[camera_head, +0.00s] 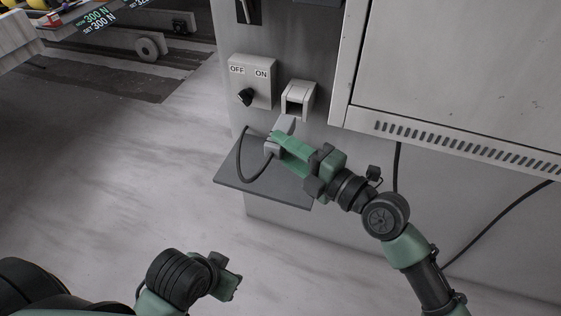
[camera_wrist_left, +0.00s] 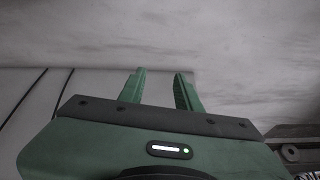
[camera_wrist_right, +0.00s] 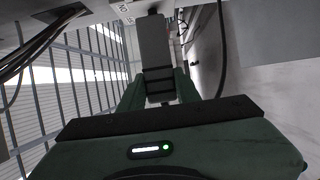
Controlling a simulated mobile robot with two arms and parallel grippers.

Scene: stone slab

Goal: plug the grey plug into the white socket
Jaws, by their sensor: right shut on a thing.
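The white socket (camera_head: 298,98) is on the grey cabinet wall, right of the OFF/ON switch box, with its flap over a dark opening. The grey plug (camera_head: 285,126) is just below the socket and apart from it in the head view. My right gripper (camera_head: 278,145) is shut on the plug, above a small shelf. The right wrist view shows the plug's grey body (camera_wrist_right: 155,50) between the fingers, pointing away from the wrist. My left gripper (camera_head: 231,286) is low in the head view, far from the plug. Its fingers (camera_wrist_left: 160,88) are apart and empty in the left wrist view.
A dark cable (camera_head: 240,165) loops over the grey shelf (camera_head: 233,179). The switch box (camera_head: 252,80) with a black knob is left of the socket. A large white cabinet (camera_head: 450,75) juts out at the right. The stone floor (camera_head: 120,190) at the left is clear.

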